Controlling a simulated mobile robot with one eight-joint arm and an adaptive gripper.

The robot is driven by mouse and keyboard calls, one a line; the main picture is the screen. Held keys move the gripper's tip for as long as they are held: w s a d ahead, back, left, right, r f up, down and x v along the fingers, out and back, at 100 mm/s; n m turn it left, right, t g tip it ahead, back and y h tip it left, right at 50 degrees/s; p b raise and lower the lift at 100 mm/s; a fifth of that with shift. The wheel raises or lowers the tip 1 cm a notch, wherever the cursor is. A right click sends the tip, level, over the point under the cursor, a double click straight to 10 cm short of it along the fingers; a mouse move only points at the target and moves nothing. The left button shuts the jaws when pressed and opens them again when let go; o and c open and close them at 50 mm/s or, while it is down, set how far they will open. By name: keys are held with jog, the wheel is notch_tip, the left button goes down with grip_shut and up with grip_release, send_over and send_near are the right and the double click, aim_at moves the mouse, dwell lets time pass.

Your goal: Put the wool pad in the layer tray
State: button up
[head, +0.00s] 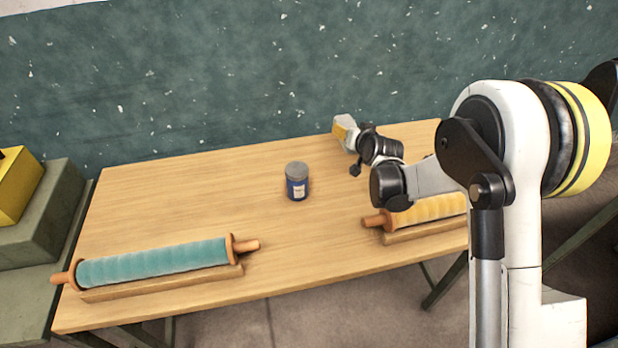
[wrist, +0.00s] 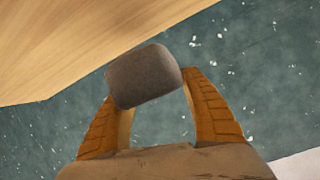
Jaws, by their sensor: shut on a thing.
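My gripper (wrist: 150,86) is shut on a dark grey, rounded block, which I take to be the wool pad (wrist: 145,72). The pad sits between the two orange fingertips in the wrist view. In the head view my gripper (head: 343,130) is over the back edge of the table, right of the middle. The pad cannot be made out there. No layer tray can be made out in either view.
A blue can with a grey lid (head: 297,181) stands mid-table (head: 200,200). A teal roller (head: 155,262) lies on a wooden stand at front left. A yellow roller (head: 430,209) is at right, partly hidden by my arm. A yellow box (head: 15,183) is far left.

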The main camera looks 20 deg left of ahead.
jog(key=b, duration=0.4)
send_over(323, 177)
notch_tip(323, 177, down, 6)
jog(key=shift+w, duration=0.1)
notch_tip(323, 177, down, 4)
jog(key=shift+f+b, duration=0.1)
jog(key=shift+b, duration=0.8)
jog(key=o, duration=0.7)
jog(key=shift+c, duration=0.2)
jog(key=shift+o, duration=0.7)
